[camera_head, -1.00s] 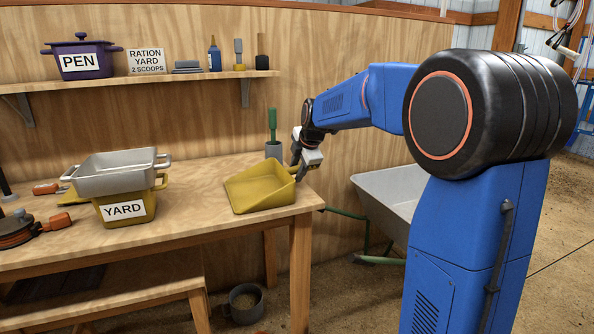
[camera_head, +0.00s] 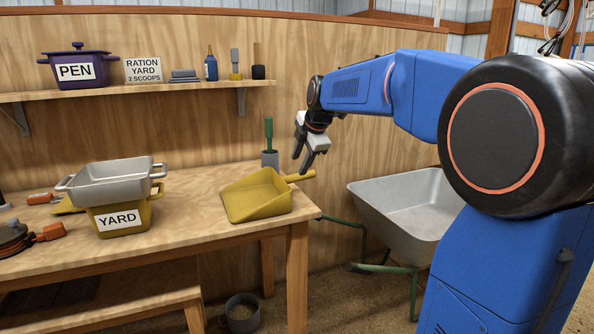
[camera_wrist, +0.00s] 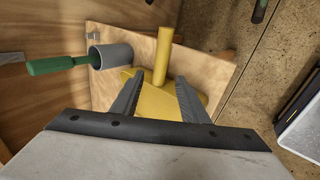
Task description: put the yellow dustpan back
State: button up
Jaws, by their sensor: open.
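The yellow dustpan (camera_head: 256,198) lies on the wooden bench near its right end, with its handle (camera_head: 300,177) pointing right, out past the bench edge. My gripper (camera_head: 303,164) is open and empty, with its fingers pointing down just above the handle. In the wrist view the fingers (camera_wrist: 157,98) are spread apart, and the handle (camera_wrist: 163,57) shows ahead between them. The dustpan's pan is partly hidden there behind the fingers.
A grey cup (camera_head: 270,159) with a green-handled tool stands behind the dustpan. A metal pan (camera_head: 112,180) sits on a yellow container labelled YARD (camera_head: 122,217) to the left. A wheelbarrow (camera_head: 405,205) stands right of the bench. A shelf (camera_head: 140,91) runs above.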

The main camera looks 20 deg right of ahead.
jog(key=s+a+f+m, duration=0.2)
jog(key=s+m, duration=0.1)
jog(key=s, duration=0.4)
jog(key=s+a+f+m+g, duration=0.1)
jog(key=s+m, duration=0.2)
jog(key=s, duration=0.4)
jog(key=s+a+f+m, duration=0.2)
jog(key=s, duration=0.5)
jog(key=s+f+m, duration=0.5)
jog(key=s+f, duration=0.1)
jog(key=s, duration=0.4)
jog(key=s+a+f+m+g, duration=0.1)
jog(key=s+f+m, duration=0.4)
jog(key=s+f, duration=0.2)
jog(key=s, duration=0.2)
jog(key=shift+s+f+m, duration=0.3)
jog(key=shift+s, duration=0.1)
